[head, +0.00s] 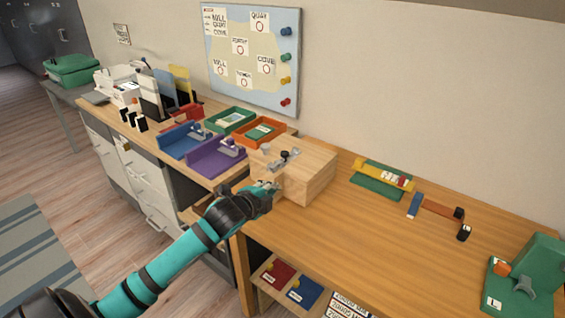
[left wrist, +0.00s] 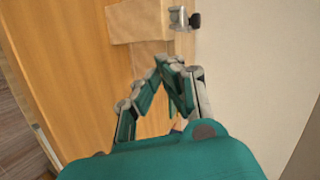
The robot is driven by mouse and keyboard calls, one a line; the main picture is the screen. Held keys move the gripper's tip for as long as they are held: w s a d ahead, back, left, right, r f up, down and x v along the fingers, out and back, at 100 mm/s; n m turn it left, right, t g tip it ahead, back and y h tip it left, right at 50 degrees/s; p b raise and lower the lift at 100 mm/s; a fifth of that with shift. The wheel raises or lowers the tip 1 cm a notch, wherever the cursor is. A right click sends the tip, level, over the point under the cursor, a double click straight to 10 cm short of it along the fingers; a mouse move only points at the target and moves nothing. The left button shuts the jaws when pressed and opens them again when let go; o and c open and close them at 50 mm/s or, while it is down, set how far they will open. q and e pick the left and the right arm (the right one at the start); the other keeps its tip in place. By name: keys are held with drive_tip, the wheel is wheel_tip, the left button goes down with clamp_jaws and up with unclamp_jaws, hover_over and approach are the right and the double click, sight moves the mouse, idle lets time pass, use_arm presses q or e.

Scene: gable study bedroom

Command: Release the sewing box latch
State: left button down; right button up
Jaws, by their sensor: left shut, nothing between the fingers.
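The sewing box (head: 312,172) is a light wooden box on the desk. A metal latch (head: 284,157) with a dark knob sits on its top; the latch also shows at the top of the left wrist view (left wrist: 184,18). My left gripper (head: 268,184) is at the front left side of the box, lower than the latch. In the left wrist view my fingertips (left wrist: 167,60) come together, shut and empty, close to the wooden box (left wrist: 133,22). I cannot tell whether they touch it. My right gripper is not in view.
A purple tray (head: 216,162), a blue tray (head: 180,144) and an orange tray (head: 272,127) stand left of and behind the box. A green and yellow item (head: 381,180) lies to the right.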

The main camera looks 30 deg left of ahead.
sight(282, 169)
use_arm(q)
drive_tip(key=shift+m+t, duration=0.6)
drive_tip(key=shift+m, duration=0.1)
drive_tip(key=a+r, duration=0.1)
drive_tip(key=w+r, duration=0.1)
drive_tip(key=w+a+r, duration=0.1)
drive_tip(key=r, duration=0.1)
drive_tip(key=shift+w+a, duration=0.25)
drive_tip(key=shift+a, duration=0.05)
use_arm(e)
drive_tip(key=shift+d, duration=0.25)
use_arm(q)
drive_tip(key=x, duration=1)
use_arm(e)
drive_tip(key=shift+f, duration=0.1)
